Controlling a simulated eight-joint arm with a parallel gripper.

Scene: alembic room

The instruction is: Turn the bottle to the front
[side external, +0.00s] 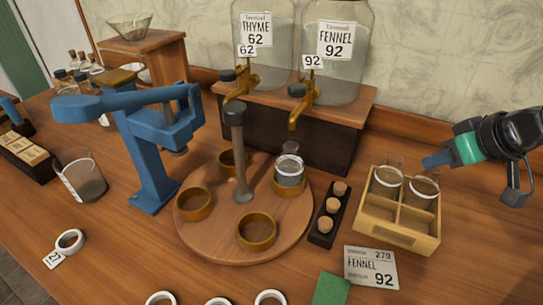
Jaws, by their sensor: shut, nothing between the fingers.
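A round wooden turntable (222,246) with a grey centre post (237,150) stands mid-table. It carries several brass ring holders. A clear glass bottle (289,167) sits upright in the holder at the back right of the turntable, below the brass taps. The front holder (257,231), the left holder (194,203) and the back holder (228,162) are empty. My gripper (430,162) is at the right, above and behind the wooden crate, apart from the turntable and bottle. It is shut and empty.
Two large jars, THYME 62 (262,50) and FENNEL 92 (335,60), stand on a raised shelf. A blue press (150,150) stands left of the turntable. A cork rack (322,228) and a crate (400,238) with two glasses stand right. A FENNEL 92 card (371,267) lies in front.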

